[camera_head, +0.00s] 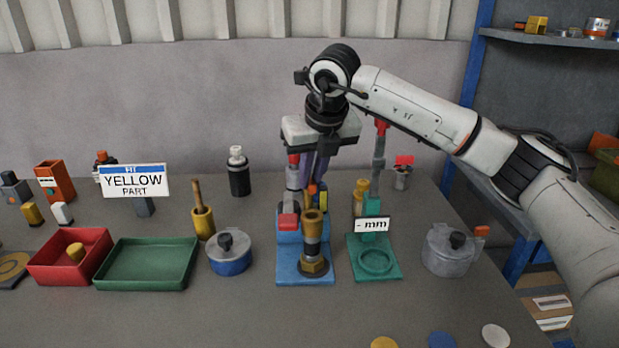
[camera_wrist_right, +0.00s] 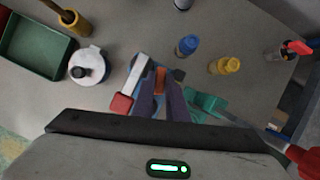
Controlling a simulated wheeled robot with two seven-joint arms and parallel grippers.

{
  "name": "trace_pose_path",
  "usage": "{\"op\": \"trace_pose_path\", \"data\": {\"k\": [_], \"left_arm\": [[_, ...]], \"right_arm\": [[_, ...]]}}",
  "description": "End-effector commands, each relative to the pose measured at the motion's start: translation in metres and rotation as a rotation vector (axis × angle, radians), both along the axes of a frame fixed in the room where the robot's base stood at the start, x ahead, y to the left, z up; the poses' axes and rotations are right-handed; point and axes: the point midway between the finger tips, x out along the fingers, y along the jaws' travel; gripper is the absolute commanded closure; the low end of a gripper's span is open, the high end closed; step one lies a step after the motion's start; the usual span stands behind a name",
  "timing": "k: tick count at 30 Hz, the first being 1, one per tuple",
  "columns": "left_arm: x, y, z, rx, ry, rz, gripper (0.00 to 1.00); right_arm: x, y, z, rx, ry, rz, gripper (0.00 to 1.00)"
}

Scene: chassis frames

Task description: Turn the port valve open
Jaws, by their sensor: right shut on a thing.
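A blue-based fixture (camera_head: 288,272) stands mid-table with an upright brass fitting (camera_head: 313,230) on a hex nut and a grey lever ending in a red block (camera_head: 288,221). I take it for the valve, but no label shows this. My right gripper (camera_head: 314,183) points down behind the brass fitting. In the right wrist view its two dark fingers (camera_wrist_right: 164,98) are shut on a small orange part (camera_wrist_right: 160,80) at the blue fixture. The white lever with its red end (camera_wrist_right: 122,103) lies beside the fingers. The fingertips are partly hidden in the head view. My left gripper is not in view.
A green stand (camera_head: 388,272) with a "- mm" sign and a tall red-tipped rod stands close right. Pots (camera_head: 230,255) (camera_head: 448,250) flank both fixtures. A yellow bottle (camera_head: 361,197) stands behind. Green (camera_head: 190,270) and red trays (camera_head: 38,270) lie left. The front table is mostly clear.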

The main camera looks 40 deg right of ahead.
Motion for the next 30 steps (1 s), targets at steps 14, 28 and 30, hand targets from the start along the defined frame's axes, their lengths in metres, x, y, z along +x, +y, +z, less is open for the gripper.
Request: {"op": "trace_pose_path", "data": {"k": [14,28,30], "left_arm": [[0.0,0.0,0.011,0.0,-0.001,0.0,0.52],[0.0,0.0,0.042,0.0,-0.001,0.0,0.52],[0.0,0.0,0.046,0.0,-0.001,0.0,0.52]], "right_arm": [[0.0,-0.009,0.003,0.002,-0.003,0.447,1.0],[0.004,-0.015,0.005,0.002,-0.004,0.863,1.0],[0.005,-0.016,0.005,0.002,-0.004,0.912,1.0]]}}
